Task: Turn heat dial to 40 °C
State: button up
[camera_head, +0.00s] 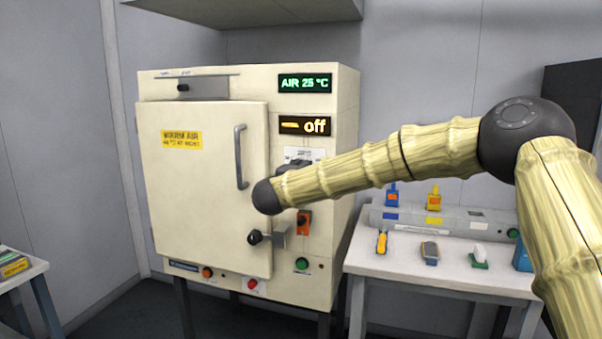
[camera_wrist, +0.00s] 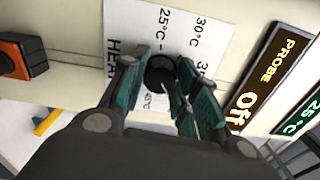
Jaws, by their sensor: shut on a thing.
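The heat dial (camera_wrist: 160,75) is a black round knob on a white scale plate (camera_wrist: 133,35) marked 25 °C, 30 °C and 45 °C. In the wrist view my gripper (camera_wrist: 158,82) has its teal-padded fingers on both sides of the dial, shut on it. The dial's pointer and the 40 °C mark are hidden behind the fingers. In the head view my arm covers the dial, and part of the white plate (camera_head: 298,154) shows above it. The cream oven (camera_head: 345,120) carries the dial on the panel right of its closed door (camera_head: 205,220).
A green display (camera_head: 305,83) reads AIR 25 °C, and an amber display (camera_head: 305,125) reads off; the wrist view labels it PROBE. An orange-and-black switch (camera_head: 304,222) sits below the dial area. A door latch (camera_head: 268,237) juts out. A side table (camera_head: 440,270) with small tools stands right.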

jog(key=o, duration=1)
jog(key=shift+o, duration=0.2)
jog(key=shift+s, duration=0.15)
jog(key=v, duration=1.1)
jog(key=shift+s, duration=0.35)
jog(key=shift+a, duration=0.15)
